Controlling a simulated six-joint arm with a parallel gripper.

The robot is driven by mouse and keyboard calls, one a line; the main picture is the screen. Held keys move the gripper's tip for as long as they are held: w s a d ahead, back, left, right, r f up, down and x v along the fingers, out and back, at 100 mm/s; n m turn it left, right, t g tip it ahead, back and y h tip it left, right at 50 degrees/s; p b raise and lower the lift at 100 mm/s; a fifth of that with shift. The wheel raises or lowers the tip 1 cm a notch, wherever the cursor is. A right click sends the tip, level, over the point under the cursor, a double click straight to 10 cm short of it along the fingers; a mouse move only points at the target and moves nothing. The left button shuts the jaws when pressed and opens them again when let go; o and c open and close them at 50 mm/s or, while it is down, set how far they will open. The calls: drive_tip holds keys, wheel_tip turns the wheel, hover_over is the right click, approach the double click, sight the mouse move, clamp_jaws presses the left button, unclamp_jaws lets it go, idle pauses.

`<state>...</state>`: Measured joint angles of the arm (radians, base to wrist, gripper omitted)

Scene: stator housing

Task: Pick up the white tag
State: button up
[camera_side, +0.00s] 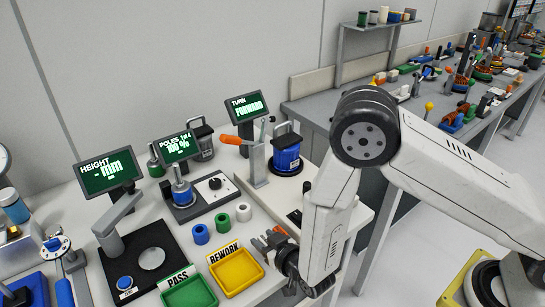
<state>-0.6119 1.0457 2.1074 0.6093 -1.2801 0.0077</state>
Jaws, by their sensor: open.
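The white tag (243,212) looks like a short white cylinder standing on the light worktop. It is the rightmost in a row with a similar green piece (222,223) and a blue piece (201,234). My gripper (266,240) is low over the worktop, to the right of and nearer the camera than the white tag. It is open and apart from the tag, with orange parts showing at its end. What lies between its fingers is too small to tell.
A yellow REWORK tray (238,285) and a green PASS tray (192,303) lie in front. A HEIGHT display (108,173) is at left.

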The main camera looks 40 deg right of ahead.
sight(265, 239)
idle(0.4)
clamp_jaws()
drive_tip(key=shift+r, duration=0.2)
drive_tip(key=shift+r, duration=4.8)
drive_tip(key=shift+d, duration=0.1)
